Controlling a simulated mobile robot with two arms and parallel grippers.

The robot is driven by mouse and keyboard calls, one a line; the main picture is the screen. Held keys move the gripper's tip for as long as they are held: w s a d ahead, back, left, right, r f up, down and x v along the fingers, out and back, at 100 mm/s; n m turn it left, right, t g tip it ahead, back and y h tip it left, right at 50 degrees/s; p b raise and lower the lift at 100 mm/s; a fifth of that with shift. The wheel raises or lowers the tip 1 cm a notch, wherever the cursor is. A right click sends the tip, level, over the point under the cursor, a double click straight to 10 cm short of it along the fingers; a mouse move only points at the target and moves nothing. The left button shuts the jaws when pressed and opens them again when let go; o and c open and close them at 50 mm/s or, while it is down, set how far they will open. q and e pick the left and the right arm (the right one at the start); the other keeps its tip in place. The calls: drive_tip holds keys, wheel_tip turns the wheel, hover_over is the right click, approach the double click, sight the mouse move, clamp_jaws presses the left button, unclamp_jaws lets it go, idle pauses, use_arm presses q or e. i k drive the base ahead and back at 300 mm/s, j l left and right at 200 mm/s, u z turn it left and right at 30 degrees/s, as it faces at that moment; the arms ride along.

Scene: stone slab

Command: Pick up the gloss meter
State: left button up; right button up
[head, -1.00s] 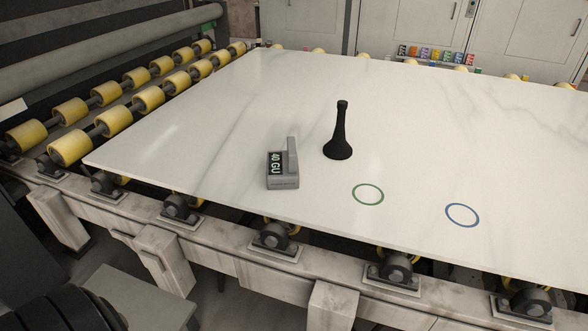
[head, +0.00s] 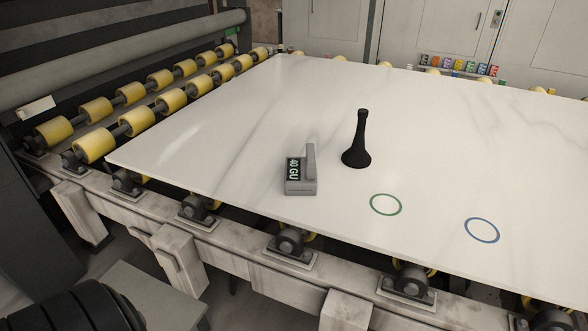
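The gloss meter (head: 301,174) is a small grey block with an upright grip along its right side and a dark display reading "40 GU". It rests on the white marbled stone slab (head: 240,130), near the slab's front edge. A black, flared, cone-like tool (head: 358,142) stands upright on the slab just right of the meter, apart from it. Neither of my grippers shows in the head view.
A green ring (head: 386,205) and a blue ring (head: 482,230) are marked on the slab to the right. Yellow rollers (head: 95,143) on a metal frame run along the left. A grey box-like surface (head: 150,295) stands at the front left. Small coloured blocks (head: 458,67) line the back.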

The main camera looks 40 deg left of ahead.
sight(300, 178)
drive_tip(key=u, duration=0.8)
drive_tip(key=j+u, duration=0.2)
drive_tip(key=u, duration=0.2)
drive_tip(key=k+j+u, duration=0.1)
drive_tip(key=u, duration=0.35)
drive_tip(key=j+u, duration=0.25)
drive_tip(key=u, duration=0.15)
drive_tip(key=j+u, duration=0.2)
drive_tip(key=u, duration=0.2)
drive_tip(key=i, duration=0.05)
